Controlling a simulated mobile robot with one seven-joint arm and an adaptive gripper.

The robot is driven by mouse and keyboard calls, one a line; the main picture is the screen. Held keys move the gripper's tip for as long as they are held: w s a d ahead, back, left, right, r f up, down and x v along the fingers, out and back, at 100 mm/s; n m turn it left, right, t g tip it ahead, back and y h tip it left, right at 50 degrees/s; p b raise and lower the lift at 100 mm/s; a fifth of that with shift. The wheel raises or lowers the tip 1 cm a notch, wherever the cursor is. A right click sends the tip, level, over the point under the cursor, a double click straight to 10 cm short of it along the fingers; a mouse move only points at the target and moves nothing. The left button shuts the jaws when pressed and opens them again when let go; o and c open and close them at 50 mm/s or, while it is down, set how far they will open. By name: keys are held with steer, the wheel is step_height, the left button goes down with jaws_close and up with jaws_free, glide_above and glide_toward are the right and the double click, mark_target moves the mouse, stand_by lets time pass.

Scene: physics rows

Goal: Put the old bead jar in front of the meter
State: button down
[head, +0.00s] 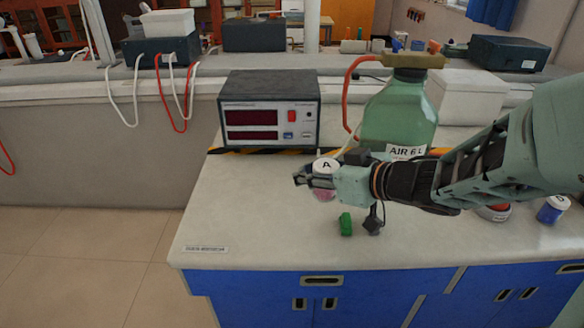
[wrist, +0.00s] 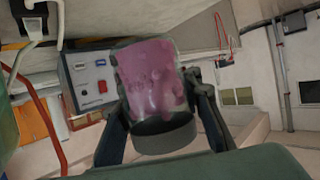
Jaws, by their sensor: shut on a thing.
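The jar (head: 325,194) has a white lid marked A and pink contents. My gripper (head: 312,181) is shut around it, hiding part of its side. In the wrist view the jar (wrist: 146,78) sits between the two fingers (wrist: 165,120), pink with a dark band at its lower end. The meter (head: 268,112) is a dark box with two red displays and a white control panel, at the bench's back left. The jar is nearer the camera than the meter, by its right end. I cannot tell whether the jar touches the bench.
A green bottle (head: 398,115) labelled AIR stands right of the meter, near my arm. A green object (head: 345,224) and a dark one (head: 373,226) lie before the gripper. A blue jar (head: 553,210) is far right. The bench top (head: 240,205) is clear at left.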

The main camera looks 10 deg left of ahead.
steer(key=s+f+b+x, duration=0.1)
steer(key=b+x, duration=0.2)
steer(key=x, duration=0.6)
steer(key=b, duration=0.3)
glide_above(265, 201)
steer(key=f, duration=0.4)
steer(key=shift+s+d+f, duration=0.15)
steer(key=shift+d+f, duration=0.05)
steer(key=shift+d, duration=0.1)
steer(key=shift+w+a+f+b, duration=0.1)
steer(key=shift+a+f+b, duration=0.1)
steer(key=shift+f+b, duration=0.55)
steer(key=shift+w+a+f+b, duration=0.1)
steer(key=shift+a+f+b, duration=0.1)
steer(key=shift+f, duration=1)
steer(key=shift+d, duration=0.1)
steer(key=shift+f, duration=0.25)
steer(key=c, duration=1.4)
jaws_free()
steer(key=shift+r, duration=0.2)
